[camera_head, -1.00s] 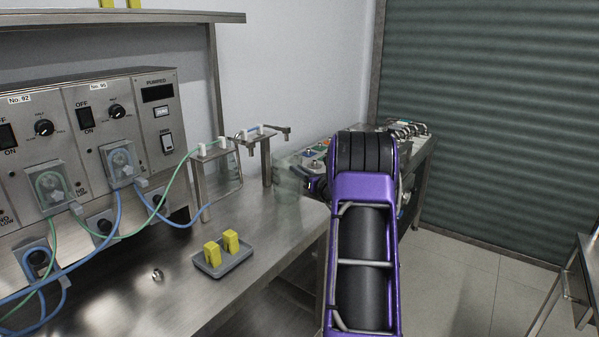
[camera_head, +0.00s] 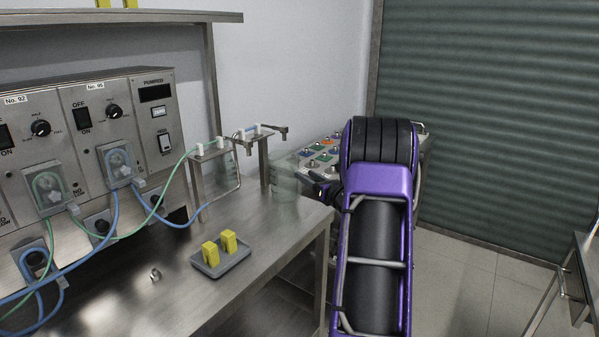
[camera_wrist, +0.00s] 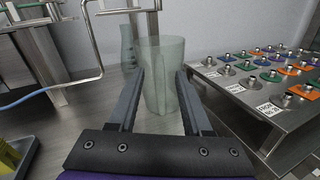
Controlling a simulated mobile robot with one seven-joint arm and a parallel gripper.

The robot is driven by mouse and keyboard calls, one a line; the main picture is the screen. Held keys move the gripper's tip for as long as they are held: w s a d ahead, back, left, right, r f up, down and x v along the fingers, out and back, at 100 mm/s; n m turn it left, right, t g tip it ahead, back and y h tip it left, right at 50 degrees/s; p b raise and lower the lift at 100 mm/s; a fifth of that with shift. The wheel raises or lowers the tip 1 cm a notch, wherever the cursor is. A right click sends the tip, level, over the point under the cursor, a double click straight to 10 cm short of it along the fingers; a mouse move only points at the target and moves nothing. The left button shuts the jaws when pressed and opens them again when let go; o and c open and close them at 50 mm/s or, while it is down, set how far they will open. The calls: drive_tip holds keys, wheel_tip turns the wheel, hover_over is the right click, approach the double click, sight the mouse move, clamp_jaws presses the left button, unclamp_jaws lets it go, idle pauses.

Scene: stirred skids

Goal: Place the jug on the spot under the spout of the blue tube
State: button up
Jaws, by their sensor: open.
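The jug (camera_wrist: 162,90) is a tall, clear greenish vessel standing upright on the steel bench in the wrist view. My gripper (camera_wrist: 160,74) is open, with one finger toward each side of the jug; contact cannot be told. In the head view the jug (camera_head: 286,172) shows faintly at the bench's far end, and my arm largely hides the gripper. The blue tube (camera_head: 180,224) runs from the pump unit along the bench and joins a bent metal pipe (camera_wrist: 86,83) by the stands. Which spout it feeds, and the spot below, are unclear.
A second clear vessel (camera_wrist: 129,45) stands behind the jug. A metal stand (camera_head: 212,152) carries the green tube. A grey tray (camera_head: 221,262) with yellow blocks lies on the bench. A panel with coloured fittings (camera_wrist: 265,75) is close on the right. The bench front is mostly clear.

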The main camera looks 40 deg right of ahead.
drive_tip(key=s, duration=0.6)
drive_tip(key=shift+s+a, duration=0.15)
